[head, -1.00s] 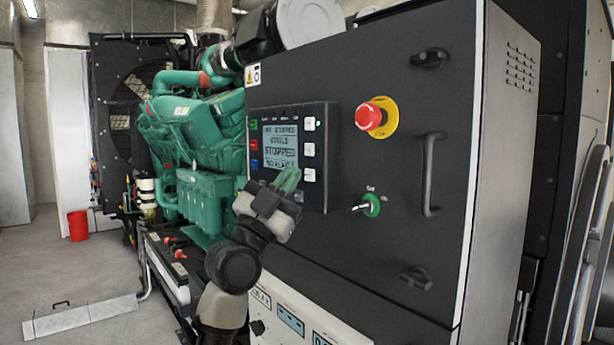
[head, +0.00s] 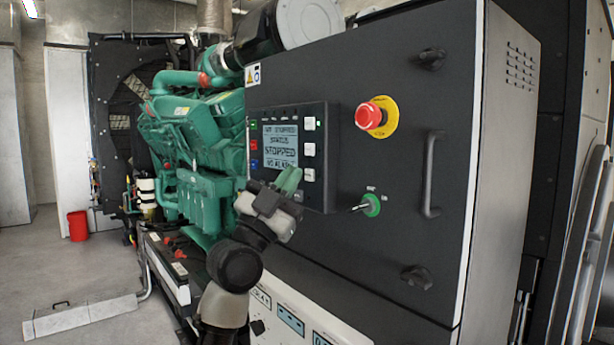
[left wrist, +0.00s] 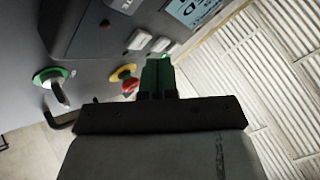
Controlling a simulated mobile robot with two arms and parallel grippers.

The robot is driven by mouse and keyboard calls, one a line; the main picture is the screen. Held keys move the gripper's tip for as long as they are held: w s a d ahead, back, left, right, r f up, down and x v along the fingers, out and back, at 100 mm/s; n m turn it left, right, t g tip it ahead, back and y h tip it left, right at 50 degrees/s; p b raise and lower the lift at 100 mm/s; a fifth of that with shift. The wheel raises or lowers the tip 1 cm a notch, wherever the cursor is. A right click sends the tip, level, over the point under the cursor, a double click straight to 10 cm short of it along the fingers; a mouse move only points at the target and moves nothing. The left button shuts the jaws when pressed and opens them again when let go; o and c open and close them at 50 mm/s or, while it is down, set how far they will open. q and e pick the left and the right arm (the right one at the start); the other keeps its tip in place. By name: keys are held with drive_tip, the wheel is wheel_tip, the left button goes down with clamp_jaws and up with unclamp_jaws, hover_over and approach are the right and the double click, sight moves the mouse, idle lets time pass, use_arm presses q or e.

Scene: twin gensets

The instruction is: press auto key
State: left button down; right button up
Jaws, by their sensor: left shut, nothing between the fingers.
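The controller panel (head: 318,193) is on the dark cabinet front, with a lit screen (head: 280,145) reading STOPPED. Three white keys stand in a column right of the screen, the top one (head: 309,124) with a green light beside it. Green, red and blue keys are left of the screen. I cannot read which key is auto. My left gripper (head: 288,180) is shut and empty, its green fingertips by the panel's lower edge, near the lowest white key (head: 309,174). In the left wrist view its fingers (left wrist: 158,75) point toward the panel; contact cannot be told. My right gripper is not in view.
A red emergency stop (head: 369,116) on a yellow ring, a green key switch (head: 371,205) and a door handle (head: 430,174) stick out right of the panel. A green engine (head: 200,140) is at the left. Open floor lies at the far left.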

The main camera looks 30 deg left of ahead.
use_arm(q)
drive_tip(key=shift+w+d, duration=0.1)
drive_tip(key=shift+w, duration=0.25)
drive_tip(key=shift+w+d, duration=0.2)
drive_tip(key=shift+w, duration=0.2)
idle(0.7)
drive_tip(key=shift+s, duration=0.1)
drive_tip(key=shift+s+a, duration=0.35)
drive_tip(key=shift+s, duration=0.4)
drive_tip(key=s, duration=0.1)
drive_tip(key=s+a+b, duration=0.1)
drive_tip(key=s, duration=0.1)
drive_tip(key=s+a, duration=0.1)
drive_tip(key=s, duration=0.1)
drive_tip(key=shift+s+a, duration=0.15)
drive_tip(key=shift+s, duration=0.1)
idle(0.6)
